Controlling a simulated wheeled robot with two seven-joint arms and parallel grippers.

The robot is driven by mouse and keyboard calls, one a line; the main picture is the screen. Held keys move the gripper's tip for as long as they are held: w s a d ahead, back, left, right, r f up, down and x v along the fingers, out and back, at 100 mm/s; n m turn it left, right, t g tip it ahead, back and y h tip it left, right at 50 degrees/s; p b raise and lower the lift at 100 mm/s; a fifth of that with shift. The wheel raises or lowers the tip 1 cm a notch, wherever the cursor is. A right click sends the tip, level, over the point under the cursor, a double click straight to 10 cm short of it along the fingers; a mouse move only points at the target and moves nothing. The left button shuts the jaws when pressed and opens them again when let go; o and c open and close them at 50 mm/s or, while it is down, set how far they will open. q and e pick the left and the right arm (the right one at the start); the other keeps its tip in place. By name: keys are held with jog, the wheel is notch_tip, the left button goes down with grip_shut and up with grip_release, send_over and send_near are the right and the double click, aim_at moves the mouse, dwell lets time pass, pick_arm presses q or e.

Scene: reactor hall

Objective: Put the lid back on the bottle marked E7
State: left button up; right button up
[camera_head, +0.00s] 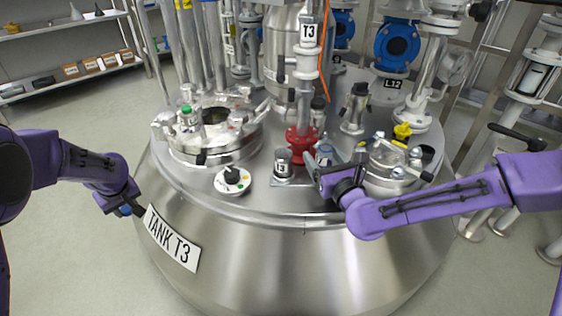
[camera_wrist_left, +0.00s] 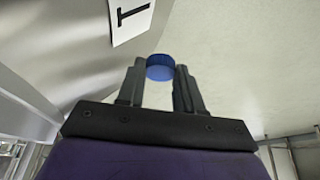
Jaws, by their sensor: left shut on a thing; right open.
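My left gripper (camera_head: 128,209) is shut on a blue lid (camera_wrist_left: 160,67), out beside the tank's left side and below its top edge. The lid sits between the fingertips in the left wrist view and is a small blue spot in the head view. My right gripper (camera_head: 316,172) is open over the front of the tank top, near a small grey-blue object that it partly hides. A small dark labelled fitting or bottle (camera_head: 283,166) stands just left of it; its label is too small to read surely. I cannot make out an E7 mark.
The steel tank (camera_head: 310,260) has a crowded top. A red valve (camera_head: 301,140) and pipe rise behind my right gripper. A round hatch (camera_head: 215,135) is at left, another (camera_head: 392,165) at right. A white dial with black knob (camera_head: 232,180) sits at the front. Shelves (camera_head: 70,75) stand far left.

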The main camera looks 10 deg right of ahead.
jog(key=c, duration=1.1)
pick_arm(q)
jog(key=shift+r, duration=0.1)
pick_arm(e)
jog(key=shift+r, duration=0.15)
